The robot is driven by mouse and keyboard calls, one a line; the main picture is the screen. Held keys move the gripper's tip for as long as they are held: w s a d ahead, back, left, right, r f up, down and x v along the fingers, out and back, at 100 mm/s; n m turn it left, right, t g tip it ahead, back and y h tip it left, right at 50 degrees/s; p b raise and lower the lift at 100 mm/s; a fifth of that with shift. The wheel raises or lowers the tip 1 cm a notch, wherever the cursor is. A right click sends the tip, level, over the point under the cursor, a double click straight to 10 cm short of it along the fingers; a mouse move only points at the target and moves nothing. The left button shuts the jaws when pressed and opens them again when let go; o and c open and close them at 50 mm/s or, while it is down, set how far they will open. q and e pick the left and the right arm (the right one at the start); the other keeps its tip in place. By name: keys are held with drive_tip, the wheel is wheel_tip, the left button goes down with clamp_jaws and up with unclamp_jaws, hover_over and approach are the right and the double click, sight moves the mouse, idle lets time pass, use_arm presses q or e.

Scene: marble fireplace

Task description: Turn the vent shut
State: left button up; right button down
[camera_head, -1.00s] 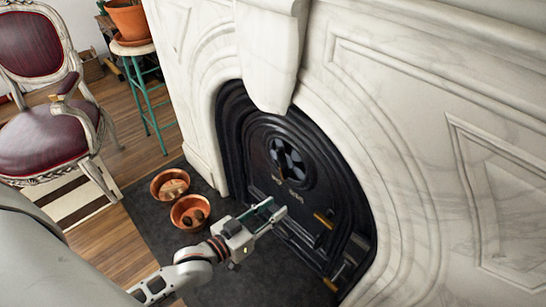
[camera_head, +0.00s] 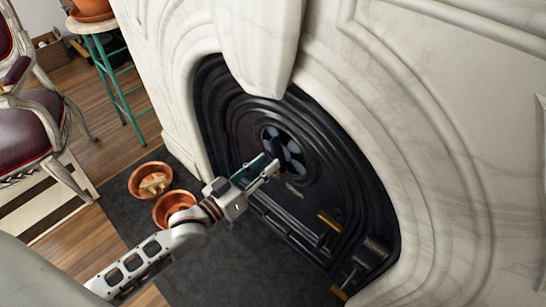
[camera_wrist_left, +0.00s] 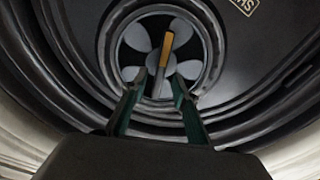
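The round vent (camera_head: 284,150) is set in the black fireplace front, partly hidden by my left gripper (camera_head: 268,165). In the left wrist view the vent (camera_wrist_left: 136,36) shows pale petal shapes and dark gaps between them. A lever with a brass-coloured tip (camera_wrist_left: 167,46) stands out from it, slightly tilted. My left gripper (camera_wrist_left: 156,78) is open, its two green fingers on either side of the lever's lower part as seen from the wrist. I cannot tell whether either finger touches it. My right gripper is not in view.
A brass handle (camera_head: 329,221) and another brass-tipped handle (camera_head: 339,291) stick out lower on the fireplace front. Two copper bowls (camera_head: 150,180) (camera_head: 174,207) stand on the dark hearth (camera_head: 245,265). White marble (camera_head: 440,190) surrounds the opening. A small plate with letters (camera_wrist_left: 244,4) is beside the vent.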

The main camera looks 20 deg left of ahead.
sight(274, 157)
use_arm(q)
drive_tip(key=shift+x, duration=1.1)
drive_tip(key=shift+w+d+f, duration=0.1)
drive_tip(key=shift+w+f, duration=0.05)
drive_tip(key=shift+w, duration=0.4)
clamp_jaws()
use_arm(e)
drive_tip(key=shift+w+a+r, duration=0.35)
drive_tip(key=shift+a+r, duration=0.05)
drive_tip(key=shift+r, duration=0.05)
